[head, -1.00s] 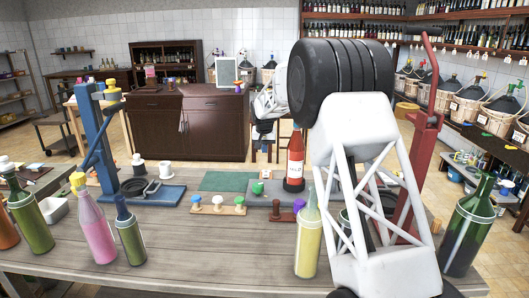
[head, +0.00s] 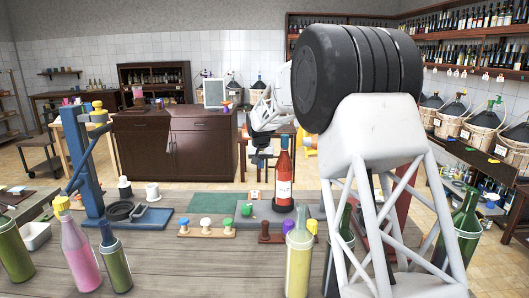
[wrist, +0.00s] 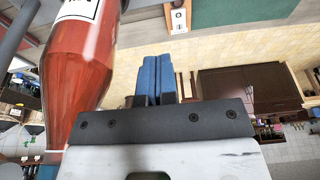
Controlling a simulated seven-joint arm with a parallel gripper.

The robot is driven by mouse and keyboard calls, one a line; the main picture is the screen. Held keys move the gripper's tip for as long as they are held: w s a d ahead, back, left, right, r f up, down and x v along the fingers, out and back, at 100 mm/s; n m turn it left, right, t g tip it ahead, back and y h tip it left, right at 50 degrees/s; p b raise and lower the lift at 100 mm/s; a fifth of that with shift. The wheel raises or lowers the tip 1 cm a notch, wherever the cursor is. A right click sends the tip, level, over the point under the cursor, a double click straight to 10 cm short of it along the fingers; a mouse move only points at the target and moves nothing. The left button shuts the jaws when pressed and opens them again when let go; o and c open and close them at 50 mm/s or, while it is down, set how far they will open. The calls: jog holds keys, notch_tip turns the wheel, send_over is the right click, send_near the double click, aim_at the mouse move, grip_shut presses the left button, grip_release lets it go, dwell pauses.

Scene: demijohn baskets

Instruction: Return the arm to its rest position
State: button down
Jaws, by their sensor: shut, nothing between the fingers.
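My arm rises at the right of the head view and reaches over the bench. My gripper (head: 262,162), with blue fingers, hangs past the far edge of the bench, just left of the red bottle (head: 284,172). In the wrist view the two blue fingers (wrist: 157,80) lie together with nothing between them. The red bottle stands upright on a grey plate on the bench, with a white label. It also fills the left of the wrist view (wrist: 78,75), close beside the gripper and apart from the fingers.
A blue lever stand (head: 85,160) is at the left. Stoppers with coloured knobs (head: 206,226) sit in the middle, by a green mat (head: 210,200). A yellow bottle (head: 299,262), a pink bottle (head: 80,255) and green bottles (head: 465,225) stand along the front. A brown cabinet (head: 175,140) is behind.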

jog(key=s+d+r, duration=0.4)
jog(key=s+d, duration=0.1)
jog(key=s, duration=0.6)
jog(key=s+d+r, duration=0.3)
jog(key=s+d, duration=0.1)
jog(key=s, duration=0.8)
jog(key=s+d+r, duration=0.4)
jog(key=s+d, duration=0.1)
jog(key=s, duration=0.6)
jog(key=s+d+f, duration=0.2)
jog(key=s+f, duration=0.1)
jog(key=s, duration=0.8)
jog(key=s+d+f, duration=0.2)
jog(key=s+f, duration=0.1)
jog(key=s, duration=0.8)
jog(key=s+d+f, duration=0.2)
jog(key=s+f, duration=0.1)
jog(key=s, duration=0.8)
jog(key=shift+s, duration=0.1)
